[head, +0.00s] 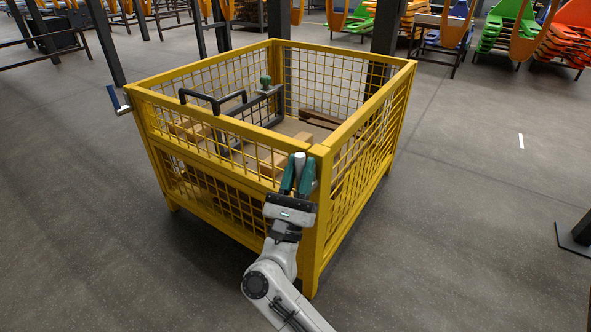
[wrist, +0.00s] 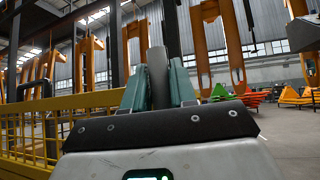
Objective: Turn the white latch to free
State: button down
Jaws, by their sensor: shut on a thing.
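The white latch (head: 300,160) is at the near top corner of a yellow mesh cage (head: 318,150). It stands roughly upright between the green fingers of my gripper (head: 298,174). My gripper is shut on it, and the fingers hide its lower part. In the wrist view the latch (wrist: 158,78) shows as a grey, shaded bar between the two green fingers of my gripper (wrist: 158,90).
Inside the cage lie brown boxes (head: 268,160), a dark-handled frame (head: 232,108) and a green-topped part (head: 265,84). A dark post base (head: 577,236) stands at the right. The floor around the cage is mostly clear.

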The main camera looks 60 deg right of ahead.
jog(key=shift+s+f+m+g, duration=0.15)
jog(key=shift+s+m+g, duration=0.1)
jog(key=shift+m+g, duration=0.6)
jog(key=c, duration=1)
grip_release()
jog(key=p+v, duration=0.1)
jog(key=v, duration=0.9)
jog(key=shift+a+f, duration=0.2)
jog(key=shift+f, duration=0.2)
